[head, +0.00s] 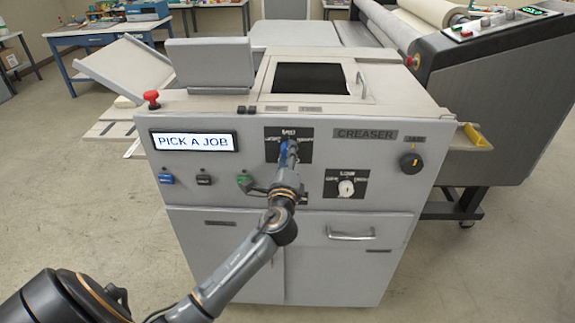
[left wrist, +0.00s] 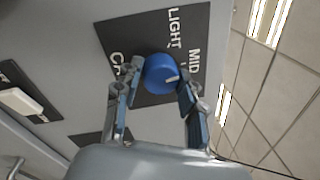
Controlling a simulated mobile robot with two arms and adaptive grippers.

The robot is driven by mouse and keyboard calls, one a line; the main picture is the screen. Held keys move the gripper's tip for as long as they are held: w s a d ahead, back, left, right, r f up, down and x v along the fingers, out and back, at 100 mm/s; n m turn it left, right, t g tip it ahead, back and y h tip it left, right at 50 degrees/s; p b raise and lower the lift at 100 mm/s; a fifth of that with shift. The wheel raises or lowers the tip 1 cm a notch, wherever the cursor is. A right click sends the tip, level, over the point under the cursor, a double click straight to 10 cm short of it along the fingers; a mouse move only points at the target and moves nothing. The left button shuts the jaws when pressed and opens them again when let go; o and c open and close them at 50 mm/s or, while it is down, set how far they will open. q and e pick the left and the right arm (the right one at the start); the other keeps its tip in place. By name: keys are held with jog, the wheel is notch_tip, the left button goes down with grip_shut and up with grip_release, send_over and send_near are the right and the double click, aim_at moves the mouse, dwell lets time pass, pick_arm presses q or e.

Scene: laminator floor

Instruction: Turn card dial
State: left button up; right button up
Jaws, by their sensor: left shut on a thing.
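The card dial is a blue round knob (left wrist: 161,70) on a dark plate (left wrist: 135,45) in the left wrist view. The plate carries white words, of which LIGHT and MID can be read and another is partly covered. A short white mark shows on the knob's near face, towards the right finger. My left gripper (head: 290,152) is shut on the knob, one finger on each side. In the head view it hides most of the knob and part of its plate (head: 271,131). My right gripper is not in view.
The creaser's front panel also bears a lit screen reading PICK A JOB (head: 194,141), a white knob (head: 346,188), a black dial (head: 411,161) and several small switches. A red button (head: 152,98) stands at the top left corner.

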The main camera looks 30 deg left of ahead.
pick_arm(q)
jog(key=shift+w+d+f+n+g+y+b, duration=0.1)
jog(key=shift+n+g+y+b, duration=0.2)
jog(key=shift+n+b, duration=2.05)
jog(key=shift+n+g+y+b, duration=0.1)
jog(key=shift+n+y+b, duration=0.7)
jog(key=shift+n, duration=2.65)
jog(key=shift+h+b, duration=0.3)
jog(key=shift+b, duration=0.1)
jog(key=o, duration=1.2)
jog(key=v, duration=0.7)
jog(key=shift+s+d, duration=0.15)
jog(key=shift+s, duration=0.05)
